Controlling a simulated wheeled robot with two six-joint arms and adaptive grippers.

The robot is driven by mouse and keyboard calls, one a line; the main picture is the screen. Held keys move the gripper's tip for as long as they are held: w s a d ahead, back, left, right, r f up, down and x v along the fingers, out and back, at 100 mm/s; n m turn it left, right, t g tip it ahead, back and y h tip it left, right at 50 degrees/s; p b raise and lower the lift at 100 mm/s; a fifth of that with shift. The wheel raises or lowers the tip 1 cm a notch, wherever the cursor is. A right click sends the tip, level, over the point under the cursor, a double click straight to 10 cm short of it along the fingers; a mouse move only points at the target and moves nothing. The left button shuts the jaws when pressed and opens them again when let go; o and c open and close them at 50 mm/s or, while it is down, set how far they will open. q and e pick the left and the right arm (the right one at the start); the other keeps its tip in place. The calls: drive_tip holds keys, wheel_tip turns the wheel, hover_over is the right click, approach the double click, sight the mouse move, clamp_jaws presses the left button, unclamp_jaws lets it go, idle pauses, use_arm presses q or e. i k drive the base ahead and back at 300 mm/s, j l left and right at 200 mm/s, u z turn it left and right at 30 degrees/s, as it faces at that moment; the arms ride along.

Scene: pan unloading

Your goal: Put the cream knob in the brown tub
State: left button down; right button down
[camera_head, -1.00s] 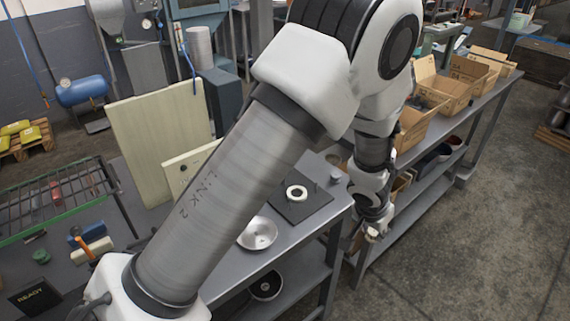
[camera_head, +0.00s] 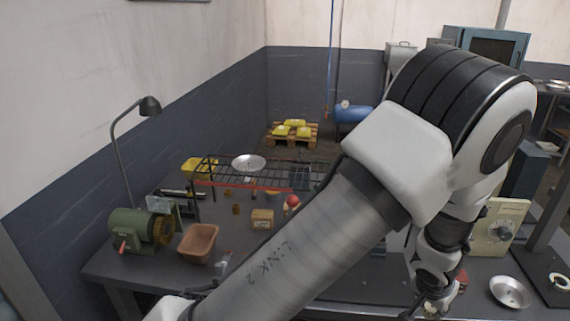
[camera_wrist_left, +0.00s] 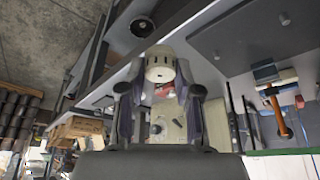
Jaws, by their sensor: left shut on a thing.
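My left gripper (camera_head: 432,308) hangs at the bottom of the head view, right of centre, over the bench. In the left wrist view its two fingers (camera_wrist_left: 160,95) are shut on the cream knob (camera_wrist_left: 159,66), a short pale cylinder with small dark holes, held at the fingertips. In the head view the knob is too small to make out surely. The brown tub (camera_head: 198,243), an open-topped rectangular container, stands on the bench at left, well away from the left gripper. My right gripper is in neither view.
A green motor (camera_head: 145,230) stands left of the tub. A wire rack (camera_head: 260,174) with a metal dish (camera_head: 248,164) on it is behind. A small cardboard box (camera_head: 262,220) is right of the tub. A silver pan (camera_head: 510,292) lies at right.

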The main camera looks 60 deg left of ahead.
sight(202, 258)
drive_tip(key=j+u, duration=0.15)
drive_tip(key=u, duration=0.2)
drive_tip(key=j+u, duration=0.2)
drive_tip(key=u, duration=0.15)
drive_tip(key=j+u, duration=0.3)
drive_tip(key=i+l+u, duration=0.25)
drive_tip(key=u, duration=0.15)
drive_tip(key=i+l+u, duration=0.2)
drive_tip(key=l+u, duration=0.15)
drive_tip(key=l, duration=0.2)
